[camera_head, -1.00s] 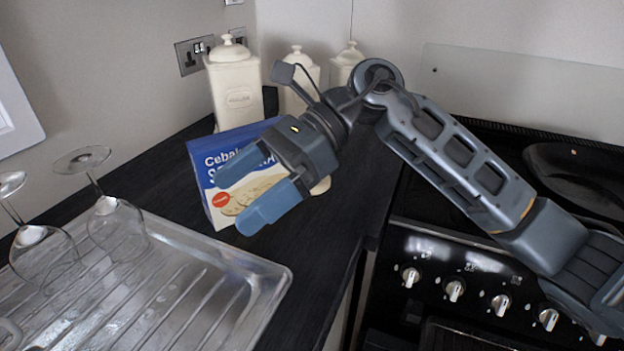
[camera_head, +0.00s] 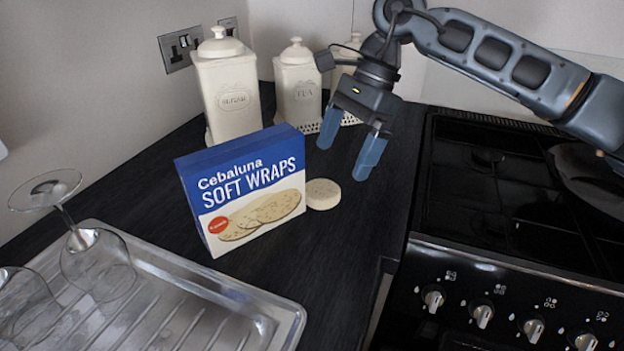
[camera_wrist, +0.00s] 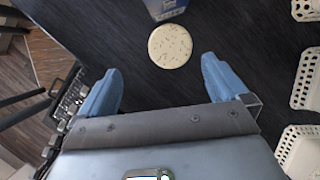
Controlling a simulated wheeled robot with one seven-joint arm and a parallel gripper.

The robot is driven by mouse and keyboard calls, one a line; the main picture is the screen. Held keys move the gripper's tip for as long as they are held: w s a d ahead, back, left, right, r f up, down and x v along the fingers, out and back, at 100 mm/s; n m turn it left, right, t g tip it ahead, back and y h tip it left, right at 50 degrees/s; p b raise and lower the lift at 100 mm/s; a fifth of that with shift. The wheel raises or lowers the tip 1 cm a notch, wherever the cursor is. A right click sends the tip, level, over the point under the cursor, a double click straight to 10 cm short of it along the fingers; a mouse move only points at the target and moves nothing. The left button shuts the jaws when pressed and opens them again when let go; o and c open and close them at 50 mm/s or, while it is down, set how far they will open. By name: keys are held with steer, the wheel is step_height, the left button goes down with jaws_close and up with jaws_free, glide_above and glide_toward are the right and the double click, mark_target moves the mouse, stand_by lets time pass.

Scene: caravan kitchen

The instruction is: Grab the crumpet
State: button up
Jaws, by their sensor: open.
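The crumpet (camera_head: 322,194) is a small round pale disc lying flat on the dark worktop, just right of the soft wraps box. It also shows in the wrist view (camera_wrist: 170,46), with its speckled top fully visible, beyond the fingertips and roughly between their lines. My gripper (camera_head: 347,158) is open and empty, with blue fingers pointing down. It hangs above the worktop, up and to the right of the crumpet in the head view. In the wrist view my gripper (camera_wrist: 163,80) has its fingers wide apart and not touching the crumpet.
The blue and white soft wraps box (camera_head: 245,190) stands close to the crumpet's left. Cream canisters (camera_head: 230,90) stand behind, some in white lattice holders (camera_wrist: 306,80). A black hob (camera_head: 510,200) lies right, a steel drainer (camera_head: 190,290) with glasses (camera_head: 95,262) front left.

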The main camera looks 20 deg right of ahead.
mark_target(323, 188)
steer(key=shift+w+a+f, duration=0.2)
steer(key=shift+f, duration=0.3)
steer(key=shift+w+a+f, duration=0.15)
steer(key=shift+w+f, duration=0.05)
steer(key=shift+f, duration=0.25)
steer(key=shift+w+p+x, duration=0.15)
steer(key=shift+p+x, duration=0.25)
steer(key=shift+x, duration=1.05)
steer(key=shift+w+p+x, duration=0.2)
steer(key=shift+p+x, duration=0.15)
steer(key=shift+x, duration=1.1)
steer(key=shift+d+f, duration=0.1)
steer(key=shift+d, duration=0.05)
steer(key=c, duration=1.1)
